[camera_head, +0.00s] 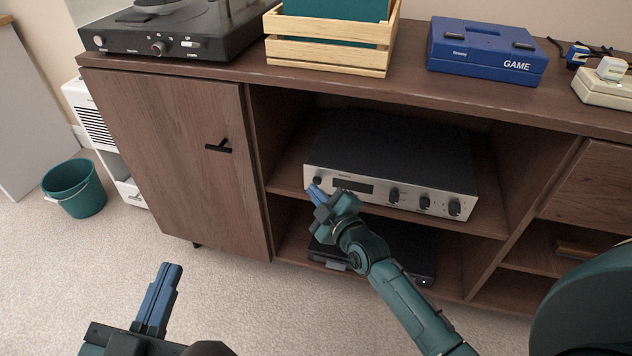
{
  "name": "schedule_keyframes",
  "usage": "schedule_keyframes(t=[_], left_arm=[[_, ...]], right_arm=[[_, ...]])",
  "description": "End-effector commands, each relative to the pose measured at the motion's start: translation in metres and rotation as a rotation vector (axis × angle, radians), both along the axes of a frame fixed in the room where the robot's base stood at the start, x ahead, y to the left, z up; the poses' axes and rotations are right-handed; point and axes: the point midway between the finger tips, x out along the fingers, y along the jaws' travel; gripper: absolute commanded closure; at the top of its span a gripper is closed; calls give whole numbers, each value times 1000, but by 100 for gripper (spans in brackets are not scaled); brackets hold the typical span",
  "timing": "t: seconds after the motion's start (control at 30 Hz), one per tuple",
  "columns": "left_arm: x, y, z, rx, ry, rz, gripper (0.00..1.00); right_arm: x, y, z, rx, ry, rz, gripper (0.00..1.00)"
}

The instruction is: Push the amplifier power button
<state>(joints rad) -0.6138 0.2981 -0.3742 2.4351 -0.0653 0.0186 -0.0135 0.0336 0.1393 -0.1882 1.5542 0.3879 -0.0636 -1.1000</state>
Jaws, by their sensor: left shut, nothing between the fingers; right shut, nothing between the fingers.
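The amplifier (392,158) is a black box with a silver front panel, on the upper open shelf of the wooden cabinet. Its front has a dark display (353,185), several black knobs toward the right and a small round black control (318,181) at the left end. My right gripper (315,190) is shut and empty, with its blue fingertips just in front of the left end of the panel, close to that control. I cannot tell whether they touch. My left gripper (166,275) is shut and empty, low at the left over the carpet, away from the cabinet.
A black device (415,262) lies on the lower shelf, partly behind my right arm. A turntable (170,30), wooden crate (330,55) and blue game box (487,50) stand on the cabinet top (405,82). A green bucket (75,188) stands on the carpet left of the closed door.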

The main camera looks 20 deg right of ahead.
Motion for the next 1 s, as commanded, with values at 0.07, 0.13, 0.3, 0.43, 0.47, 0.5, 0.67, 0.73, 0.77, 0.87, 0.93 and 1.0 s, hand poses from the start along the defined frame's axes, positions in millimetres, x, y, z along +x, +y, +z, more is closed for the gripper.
schedule_keyframes(t=[0.07, 0.13, 0.3, 0.43, 0.47, 0.5, 0.67, 0.73, 0.77, 0.87, 0.93, 1.0], left_arm=[[0, 0, 0, 0, 0, 0, 100], [0, 0, 0, 0, 0, 0, 100], [0, 0, 0, 0, 0, 0, 100], [0, 0, 0, 0, 0, 0, 100], [0, 0, 0, 0, 0, 0, 100], [0, 0, 0, 0, 0, 0, 100], [0, 0, 0, 0, 0, 0, 100], [0, 0, 0, 0, 0, 0, 100], [0, 0, 0, 0, 0, 0, 100], [0, 0, 0, 0, 1, 0, 100], [0, 0, 0, 0, 1, 0, 100], [0, 0, 0, 0, 1, 0, 100]], right_arm=[[0, 0, 0, 0, 0, 0, 100], [0, 0, 0, 0, 0, 0, 100], [1, 0, 0, 0, 0, 0, 100], [4, -3, 0, -2, 0, 0, 100], [5, -3, 0, -3, -1, 0, 100], [6, -4, 0, -3, -1, 0, 100], [8, -5, 0, 0, -1, 1, 100], [8, -5, 0, 0, 0, 0, 100], [7, -5, 0, 0, 0, 0, 100], [8, -5, 0, 0, 0, 0, 100], [8, -5, 0, 0, 0, 0, 100], [8, -5, 0, 0, 0, 0, 100]])
